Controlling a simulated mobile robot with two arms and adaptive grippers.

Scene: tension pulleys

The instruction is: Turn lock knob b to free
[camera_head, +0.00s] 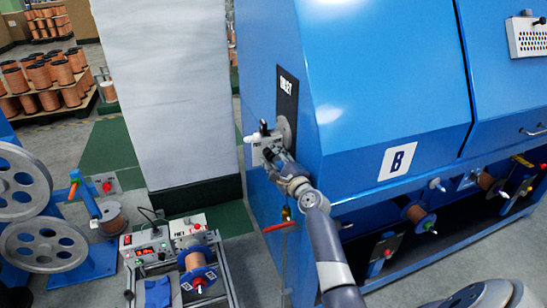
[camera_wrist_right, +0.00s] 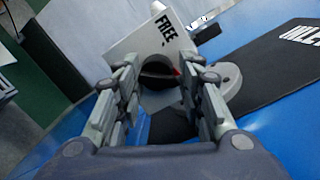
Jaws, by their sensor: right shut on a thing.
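Lock knob b is the dark round knob (camera_wrist_right: 156,72) with a red mark, on a white plate (camera_wrist_right: 125,50) lettered "FREE". The plate (camera_head: 256,150) also shows in the head view, on the left end of the blue machine marked B. My right gripper (camera_wrist_right: 158,88) is shut on the knob, with one finger on each side of it. In the head view my right gripper (camera_head: 272,152) covers the knob. The red mark points to the right in the wrist view, not at the word FREE. My left gripper is not in view.
The blue machine (camera_head: 390,80) fills the right side. A black inlet sign (camera_head: 287,95) is above the plate. A red lever (camera_head: 281,227) sticks out below. A grey pillar (camera_head: 170,100) stands to the left, and a small spool bench (camera_head: 197,283) is at the lower left.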

